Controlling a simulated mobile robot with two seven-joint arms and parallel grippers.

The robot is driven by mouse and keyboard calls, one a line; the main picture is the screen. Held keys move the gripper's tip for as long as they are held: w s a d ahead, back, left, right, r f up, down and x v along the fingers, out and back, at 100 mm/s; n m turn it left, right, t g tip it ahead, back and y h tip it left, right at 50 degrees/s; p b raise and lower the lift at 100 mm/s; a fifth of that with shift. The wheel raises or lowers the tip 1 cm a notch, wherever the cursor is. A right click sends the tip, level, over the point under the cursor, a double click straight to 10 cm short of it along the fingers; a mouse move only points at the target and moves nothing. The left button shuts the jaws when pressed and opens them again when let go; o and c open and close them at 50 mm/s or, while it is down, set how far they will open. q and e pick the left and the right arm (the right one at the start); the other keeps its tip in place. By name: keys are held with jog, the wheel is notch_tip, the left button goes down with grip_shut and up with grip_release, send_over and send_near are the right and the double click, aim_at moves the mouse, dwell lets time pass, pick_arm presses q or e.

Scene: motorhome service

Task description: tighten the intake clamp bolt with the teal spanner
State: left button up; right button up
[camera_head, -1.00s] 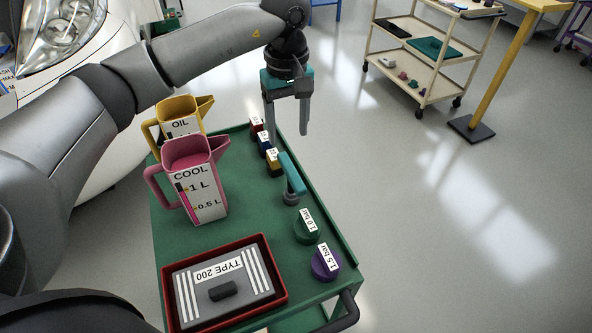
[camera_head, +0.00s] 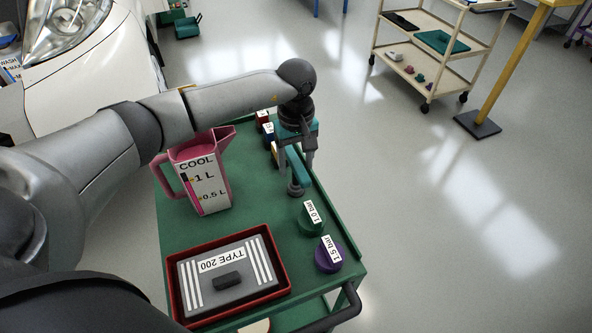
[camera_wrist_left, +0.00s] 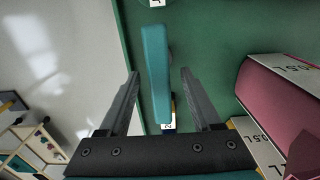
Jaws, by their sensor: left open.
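The teal spanner (camera_head: 300,170) lies on the green cart top, its grey head toward the front of the cart. In the left wrist view the teal handle (camera_wrist_left: 155,70) extends between and beyond my open fingers. My left gripper (camera_head: 297,162) is open, above the spanner with its fingers on either side of the handle; it also shows in the left wrist view (camera_wrist_left: 160,85). I cannot tell whether a finger touches it. The intake clamp bolt is not recognisable in these views. My right gripper is not in view.
On the green cart (camera_head: 250,215) stand a pink COOL jug (camera_head: 208,185), a green 1.0 bar cap (camera_head: 311,219), a purple 1.5 bar cap (camera_head: 328,255) and a red tray (camera_head: 284,278) holding a TYPE 200 box. Small labelled blocks (camera_head: 268,132) stand behind the gripper.

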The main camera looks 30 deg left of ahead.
pick_arm(q)
grip_shut()
dwell(0.5)
dwell(0.3)
